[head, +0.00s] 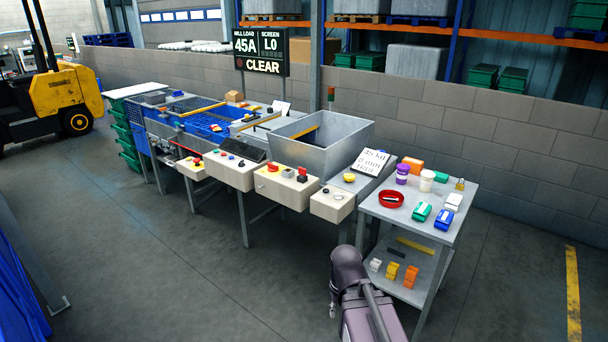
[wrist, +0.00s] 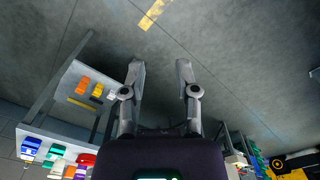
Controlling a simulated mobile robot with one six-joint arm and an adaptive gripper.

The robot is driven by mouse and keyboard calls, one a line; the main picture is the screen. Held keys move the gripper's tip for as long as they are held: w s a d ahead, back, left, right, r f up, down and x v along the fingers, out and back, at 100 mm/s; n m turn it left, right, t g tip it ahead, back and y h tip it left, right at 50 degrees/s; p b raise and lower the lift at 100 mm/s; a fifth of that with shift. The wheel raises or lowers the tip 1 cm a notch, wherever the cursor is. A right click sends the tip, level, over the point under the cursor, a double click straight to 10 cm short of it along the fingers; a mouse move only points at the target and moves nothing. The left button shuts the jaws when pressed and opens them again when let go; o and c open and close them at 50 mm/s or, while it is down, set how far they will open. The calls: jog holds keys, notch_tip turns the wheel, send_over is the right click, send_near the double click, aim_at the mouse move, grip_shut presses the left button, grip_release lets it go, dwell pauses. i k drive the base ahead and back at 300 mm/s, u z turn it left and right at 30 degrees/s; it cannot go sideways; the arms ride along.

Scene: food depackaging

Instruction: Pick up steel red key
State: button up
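I cannot make out a steel red key for certain. A small red piece (head: 302,173) stands upright on a control box in the head view; it is too small to tell if it is a key. In the head view my arm shows at the bottom, in front of and left of the side table; the fingers are hidden there.
Several control boxes (head: 287,187) line the machine's front, below a grey hopper (head: 325,145). The side table holds coloured packs, tubs and a padlock (head: 460,184); its lower shelf (head: 412,262) holds small coloured blocks. Floor (head: 190,270) at left is clear.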

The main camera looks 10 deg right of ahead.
aim_at(302, 171)
jog(key=z, duration=0.45)
jog(key=i, duration=1.65)
jog(key=u, duration=0.2)
